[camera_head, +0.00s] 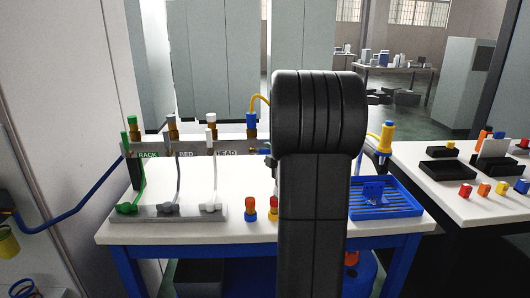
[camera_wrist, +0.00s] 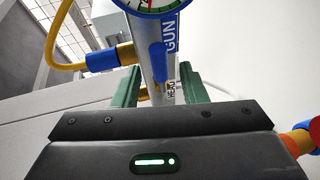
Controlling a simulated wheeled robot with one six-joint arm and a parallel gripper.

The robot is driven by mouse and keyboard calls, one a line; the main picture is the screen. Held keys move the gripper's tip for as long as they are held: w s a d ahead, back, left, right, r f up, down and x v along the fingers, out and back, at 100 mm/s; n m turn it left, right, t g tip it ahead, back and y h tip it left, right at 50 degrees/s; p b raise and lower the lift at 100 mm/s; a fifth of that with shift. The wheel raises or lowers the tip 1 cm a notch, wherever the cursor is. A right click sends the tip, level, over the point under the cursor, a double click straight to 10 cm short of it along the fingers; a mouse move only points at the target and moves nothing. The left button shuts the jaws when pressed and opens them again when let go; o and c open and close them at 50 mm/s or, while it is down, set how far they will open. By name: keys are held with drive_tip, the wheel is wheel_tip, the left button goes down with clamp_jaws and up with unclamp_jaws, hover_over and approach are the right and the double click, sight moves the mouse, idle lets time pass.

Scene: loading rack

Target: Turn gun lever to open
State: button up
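The blue gun lever (camera_wrist: 157,62) shows in the wrist view on a grey metal bar (camera_wrist: 171,60) marked GUN. It lies lengthwise down the picture, below a round gauge (camera_wrist: 150,5). My gripper (camera_wrist: 158,72) is open, with one green finger on each side of the lever's lower end. I see a gap on both sides; whether the lever lies at fingertip depth, I cannot tell. In the head view my arm hides the gripper and most of the gun station. A yellow and blue spray gun (camera_head: 387,138) stands right of my arm.
A yellow hose (camera_wrist: 62,40) with a blue fitting (camera_wrist: 102,60) joins the bar left of the lever. A blue tray (camera_head: 400,211) sits at right. Another table (camera_head: 470,205) holds black trays.

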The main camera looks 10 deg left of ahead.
sight(266, 152)
drive_tip(key=shift+x, duration=1.7)
clamp_jaws()
